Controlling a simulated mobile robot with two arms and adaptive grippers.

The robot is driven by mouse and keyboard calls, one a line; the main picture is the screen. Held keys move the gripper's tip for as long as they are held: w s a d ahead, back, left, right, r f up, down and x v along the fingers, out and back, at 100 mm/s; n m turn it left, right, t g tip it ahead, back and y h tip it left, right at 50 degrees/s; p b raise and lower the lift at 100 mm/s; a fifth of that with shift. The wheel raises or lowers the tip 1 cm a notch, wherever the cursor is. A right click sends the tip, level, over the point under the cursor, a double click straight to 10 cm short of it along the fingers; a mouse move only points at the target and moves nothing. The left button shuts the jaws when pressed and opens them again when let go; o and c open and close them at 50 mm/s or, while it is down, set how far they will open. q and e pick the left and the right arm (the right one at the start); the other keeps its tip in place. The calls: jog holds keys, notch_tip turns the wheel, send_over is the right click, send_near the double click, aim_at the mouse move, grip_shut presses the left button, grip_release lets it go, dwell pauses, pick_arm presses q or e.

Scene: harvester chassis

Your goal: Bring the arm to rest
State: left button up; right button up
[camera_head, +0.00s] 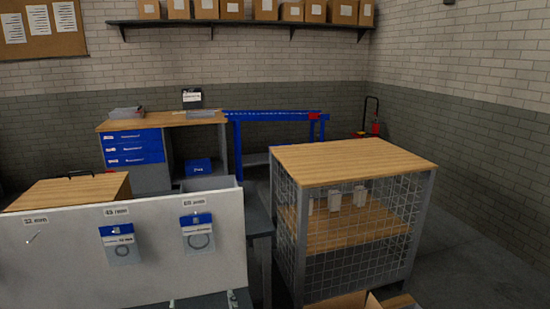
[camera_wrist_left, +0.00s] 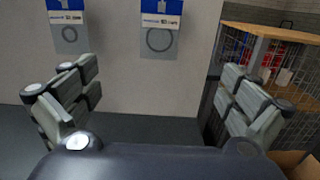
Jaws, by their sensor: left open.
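My left gripper (camera_wrist_left: 160,88) shows in the left wrist view with its two grey fingers spread wide. Nothing is between them. It faces a pale upright panel (camera_wrist_left: 110,95), on which two blue-topped bags with rings hang beyond the fingers. In the head view, only small pale tips show at the bottom edge below the panel (camera_head: 150,275); they look like parts of my left gripper. The rest of my left arm is out of sight. My right gripper is in neither view.
On the panel hang a left bag (camera_head: 119,246) and a right bag (camera_head: 198,236); a bare peg (camera_head: 33,238) is further left. A wire-mesh cage (camera_head: 350,235) with a wooden top stands to the right, with an open cardboard box (camera_head: 350,301) before it.

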pick_arm(q)
jog(key=s+a+f+n+g, duration=0.75)
jog(key=s+f+n, duration=0.4)
jog(key=n, duration=0.55)
jog(key=s+d+f+n+g+h, duration=0.1)
jog(key=s+d+n+g+h, duration=0.15)
jog(key=s+n, duration=0.6)
jog(key=s+d+f+n+g+h, duration=0.1)
jog(key=s+n+g+h, duration=0.3)
jog(key=s, duration=0.8)
notch_tip(320, 180, down, 26)
jog(key=s+n+g+y, duration=0.1)
jog(key=s, duration=0.1)
jog(key=s+a+f+g, duration=0.1)
jog(key=s+a+f, duration=0.1)
jog(key=s+f, duration=1.4)
jog(key=shift+s+a+f, duration=0.15)
jog(key=shift+s, duration=0.45)
